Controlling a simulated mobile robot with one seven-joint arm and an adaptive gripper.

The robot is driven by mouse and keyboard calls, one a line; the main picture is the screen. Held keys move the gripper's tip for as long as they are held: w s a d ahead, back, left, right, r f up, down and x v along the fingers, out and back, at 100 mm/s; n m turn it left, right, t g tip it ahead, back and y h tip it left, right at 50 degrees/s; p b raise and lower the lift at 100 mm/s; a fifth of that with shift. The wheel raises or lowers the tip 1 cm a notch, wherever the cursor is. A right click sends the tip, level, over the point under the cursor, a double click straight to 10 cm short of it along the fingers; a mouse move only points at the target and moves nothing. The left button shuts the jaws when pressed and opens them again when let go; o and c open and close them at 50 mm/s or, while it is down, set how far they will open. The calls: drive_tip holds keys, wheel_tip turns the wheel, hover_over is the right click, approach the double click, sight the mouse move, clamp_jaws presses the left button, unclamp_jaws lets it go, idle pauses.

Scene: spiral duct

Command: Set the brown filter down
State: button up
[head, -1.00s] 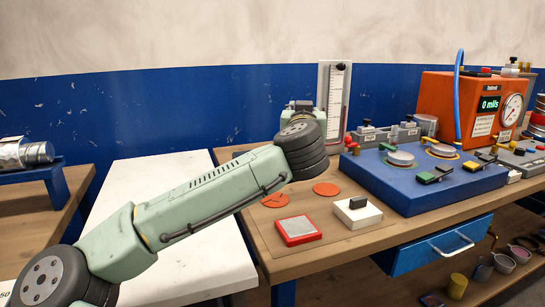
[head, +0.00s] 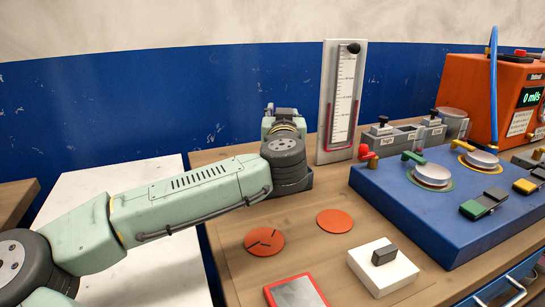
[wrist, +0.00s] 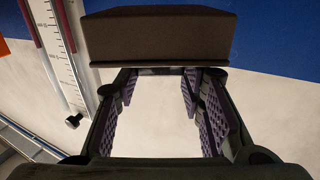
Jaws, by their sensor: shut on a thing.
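The brown filter (wrist: 160,36) is a dark brown block with a thin rim along its near edge. It fills the upper middle of the wrist view, at the ends of my fingers. My gripper (wrist: 160,72) is shut on it, with purple ribbed pads showing along both fingers. In the head view my arm reaches over the left part of the workbench (head: 225,250). There my wrist hides the fingers, and I cannot make out the filter. What lies directly under the filter is not visible.
Two orange discs (head: 264,242) lie on the bench. A red-framed grey plate (head: 296,292) and a white block with a dark knob (head: 398,268) are nearer. A blue console (head: 420,205) stands right. A manometer board (head: 338,100) stands behind. Bare wood surrounds the discs.

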wheel_tip(320, 180, down, 7)
drive_tip(key=shift+p, duration=0.35)
drive_tip(key=shift+f, duration=0.15)
drive_tip(key=shift+f+b, duration=0.45)
drive_tip(key=shift+b, duration=0.15)
drive_tip(key=o, duration=1.2)
drive_tip(key=shift+r, duration=0.15)
drive_tip(key=s, duration=0.5)
drive_tip(key=s+b, duration=0.1)
drive_tip(key=s, duration=0.1)
drive_tip(key=shift+s+a+r, duration=0.3)
drive_tip(key=shift+a+r, duration=0.05)
